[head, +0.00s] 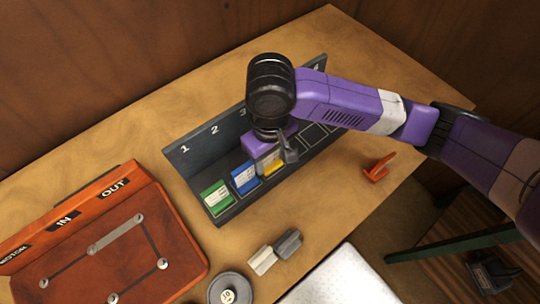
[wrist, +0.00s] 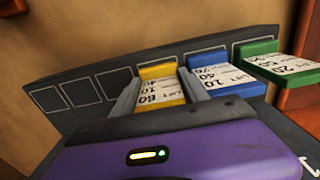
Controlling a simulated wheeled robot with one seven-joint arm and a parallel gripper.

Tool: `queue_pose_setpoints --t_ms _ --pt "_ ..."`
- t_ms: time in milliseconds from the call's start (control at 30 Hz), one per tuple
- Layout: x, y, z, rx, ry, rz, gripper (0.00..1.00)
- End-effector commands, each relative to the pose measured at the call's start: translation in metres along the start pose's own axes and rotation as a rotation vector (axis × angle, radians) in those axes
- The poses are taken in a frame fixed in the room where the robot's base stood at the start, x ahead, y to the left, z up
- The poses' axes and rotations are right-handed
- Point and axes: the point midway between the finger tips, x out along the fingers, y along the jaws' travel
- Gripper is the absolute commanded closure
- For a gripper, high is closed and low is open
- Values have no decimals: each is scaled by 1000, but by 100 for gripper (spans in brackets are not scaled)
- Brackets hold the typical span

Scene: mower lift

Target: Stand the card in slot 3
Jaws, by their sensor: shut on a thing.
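The dark rack (head: 178,180) has numbers along its back wall; 1, 2 and 3 are readable. A green card (head: 215,198) stands in place 1 and a blue card (head: 244,179) in place 2. My gripper (head: 277,158) is over place 3, shut on a yellow card (head: 274,169), which is in line with the other two. In the wrist view the yellow card (wrist: 160,92) is between my two fingers, beside the blue card (wrist: 212,80). My gripper hides its upper part in the head view, so I cannot tell whether its bottom edge is fully seated.
Empty outlined places (head: 314,133) continue to the right in the rack. An orange panel (head: 110,245) marked IN and OUT lies at left. A round weight (head: 230,290), a small grey and white block (head: 275,252) and a red-orange piece (head: 378,168) lie in front of the rack.

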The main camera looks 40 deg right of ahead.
Motion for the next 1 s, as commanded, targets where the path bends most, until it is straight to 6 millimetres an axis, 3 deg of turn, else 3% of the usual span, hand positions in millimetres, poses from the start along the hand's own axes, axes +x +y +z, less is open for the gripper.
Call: queue_pose_setpoints --t_ms 300,333,367,767,1000 --pt "4 0 0 0 0 -1 89" --pt "3 0 0 0 0 0 42" --pt "2 0 0 0 0 0 39" --pt "-4 -1 0 0 1 -1 39" --pt "-45 0 -1 -2 3 1 39"
